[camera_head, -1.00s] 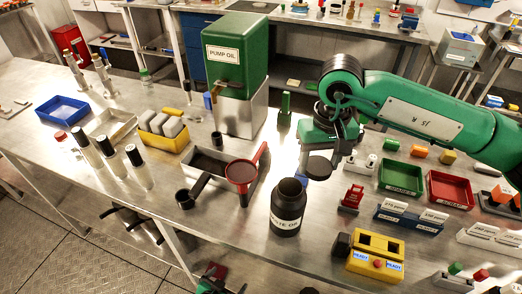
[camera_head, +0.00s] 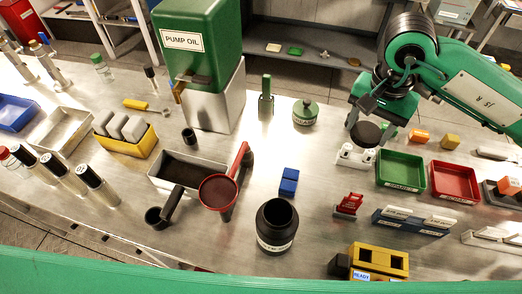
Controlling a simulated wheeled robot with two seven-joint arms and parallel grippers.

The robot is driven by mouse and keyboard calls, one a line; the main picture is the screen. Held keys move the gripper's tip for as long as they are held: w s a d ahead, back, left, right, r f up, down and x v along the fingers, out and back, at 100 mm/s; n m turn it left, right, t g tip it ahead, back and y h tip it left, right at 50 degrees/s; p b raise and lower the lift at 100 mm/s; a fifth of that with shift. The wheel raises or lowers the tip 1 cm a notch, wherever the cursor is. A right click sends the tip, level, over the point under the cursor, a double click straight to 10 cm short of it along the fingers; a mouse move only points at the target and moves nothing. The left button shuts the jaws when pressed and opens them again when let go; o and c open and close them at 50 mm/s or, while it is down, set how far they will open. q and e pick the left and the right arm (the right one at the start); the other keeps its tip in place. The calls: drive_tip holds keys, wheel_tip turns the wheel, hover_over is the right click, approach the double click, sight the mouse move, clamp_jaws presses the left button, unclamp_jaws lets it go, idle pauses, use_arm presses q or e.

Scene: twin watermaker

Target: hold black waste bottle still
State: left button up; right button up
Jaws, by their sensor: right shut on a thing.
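The black waste bottle (camera_head: 277,228) stands upright on the steel table near the front middle, with a white label and an open, uncapped mouth. My right gripper (camera_head: 364,112) is above the table to the bottle's upper right, apart from it. It is shut on a round black cap (camera_head: 367,133). My left gripper is not in view. A green band of my own arm (camera_head: 200,284) crosses the bottom edge, below the bottle and apart from it in the picture.
A red funnel (camera_head: 217,192) sits left of the bottle by a grey tray (camera_head: 160,184). A blue block (camera_head: 289,180) lies behind it. A yellow block stand (camera_head: 380,258) is at its right. The green pump oil tank (camera_head: 197,50) stands at the back.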

sight(341, 184)
drive_tip(key=shift+f, duration=0.35)
wheel_tip(341, 184, down, 19)
drive_tip(key=p, duration=0.4)
drive_tip(key=shift+s, duration=0.1)
drive_tip(key=shift+f, duration=0.3)
drive_tip(key=o, duration=1.1)
drive_tip(key=shift+r, duration=0.1)
